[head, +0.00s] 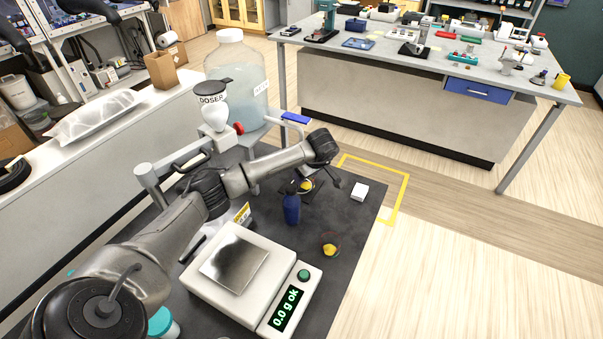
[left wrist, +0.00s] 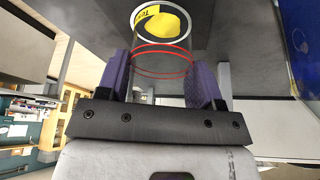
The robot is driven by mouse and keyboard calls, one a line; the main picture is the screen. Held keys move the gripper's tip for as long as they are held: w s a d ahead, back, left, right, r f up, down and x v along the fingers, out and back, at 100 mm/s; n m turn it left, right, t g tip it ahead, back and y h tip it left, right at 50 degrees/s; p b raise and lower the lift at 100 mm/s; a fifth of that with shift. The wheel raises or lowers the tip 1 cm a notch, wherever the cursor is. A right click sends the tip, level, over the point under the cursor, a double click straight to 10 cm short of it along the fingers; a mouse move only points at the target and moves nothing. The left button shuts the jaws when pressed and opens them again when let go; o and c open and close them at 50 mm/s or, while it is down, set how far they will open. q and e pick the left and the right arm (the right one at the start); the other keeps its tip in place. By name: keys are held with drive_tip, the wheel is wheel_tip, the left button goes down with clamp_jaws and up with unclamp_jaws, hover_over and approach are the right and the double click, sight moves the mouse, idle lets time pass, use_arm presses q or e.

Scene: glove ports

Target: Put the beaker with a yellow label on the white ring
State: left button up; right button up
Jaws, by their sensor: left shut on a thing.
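My left gripper (left wrist: 161,76) is shut on a clear beaker (left wrist: 160,62) with red lines around it, between its two purple fingers. A yellow patch with dark lettering shows at the beaker's far end, circled by a white ring (left wrist: 137,22). I cannot tell whether the beaker touches the surface there. In the head view the held beaker (head: 306,186) shows yellow beside a dark pad, below my left wrist, and the fingers are hard to make out. A similar small glass (head: 329,247) with yellow and red stands nearer on the dark bench. My right gripper is out of view.
The balance (head: 205,280), reading 0.0 g, is in front. The doser (head: 213,107) and a large jug (head: 238,75) stand behind.

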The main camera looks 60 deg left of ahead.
use_arm(q)
drive_tip(key=a, duration=0.2)
drive_tip(key=shift+s+a, duration=0.25)
drive_tip(key=shift+a, duration=0.15)
drive_tip(key=shift+d+f, duration=0.1)
drive_tip(key=shift+f, duration=0.4)
drive_tip(key=shift+d+f, duration=0.1)
drive_tip(key=shift+f, duration=0.15)
drive_tip(key=shift+f, duration=0.15)
drive_tip(key=o, duration=0.9)
